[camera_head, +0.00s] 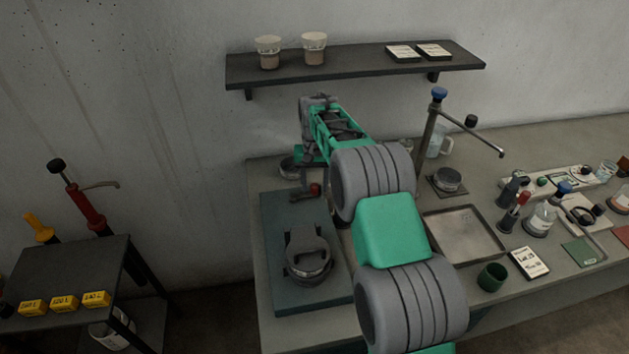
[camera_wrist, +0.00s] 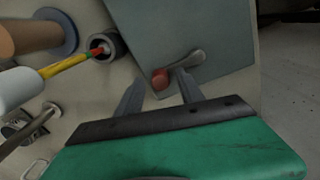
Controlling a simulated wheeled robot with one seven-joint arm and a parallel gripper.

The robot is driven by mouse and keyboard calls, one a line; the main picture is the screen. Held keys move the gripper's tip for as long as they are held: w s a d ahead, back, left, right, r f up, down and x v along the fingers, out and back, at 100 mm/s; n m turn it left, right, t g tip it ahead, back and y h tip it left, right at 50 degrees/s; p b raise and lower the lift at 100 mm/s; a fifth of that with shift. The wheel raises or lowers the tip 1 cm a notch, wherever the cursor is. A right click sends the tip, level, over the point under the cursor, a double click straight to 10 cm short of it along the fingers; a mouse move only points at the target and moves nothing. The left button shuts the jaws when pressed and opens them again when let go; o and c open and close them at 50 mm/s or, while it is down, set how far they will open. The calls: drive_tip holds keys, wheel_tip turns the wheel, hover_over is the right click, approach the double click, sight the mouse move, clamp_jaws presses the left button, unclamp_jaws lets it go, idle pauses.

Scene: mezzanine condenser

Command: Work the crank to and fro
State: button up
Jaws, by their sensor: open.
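The crank is a short grey arm (camera_wrist: 187,64) with a red knob (camera_wrist: 160,78), near the edge of a blue-grey plate (camera_wrist: 150,30). My gripper (camera_wrist: 162,76) is open, and its two dark fingers point toward the crank. In the wrist view the red knob appears in the gap between the fingertips, nearer the left one. I cannot tell whether a finger touches it. In the head view the red knob (camera_head: 315,189) shows just below my gripper (camera_head: 307,178), at the back of the plate (camera_head: 283,293). My arm partly covers this area.
A grey lidded device (camera_head: 308,257) sits on the plate. A tall post with a side lever (camera_head: 429,135), a metal tray (camera_head: 466,234) and a green cup (camera_head: 492,277) stand to the right. A shelf (camera_head: 355,66) with cups hangs behind. A black side table (camera_head: 70,268) stands left.

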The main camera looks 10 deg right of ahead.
drive_tip(key=shift+c, duration=0.6)
clamp_jaws()
idle(0.8)
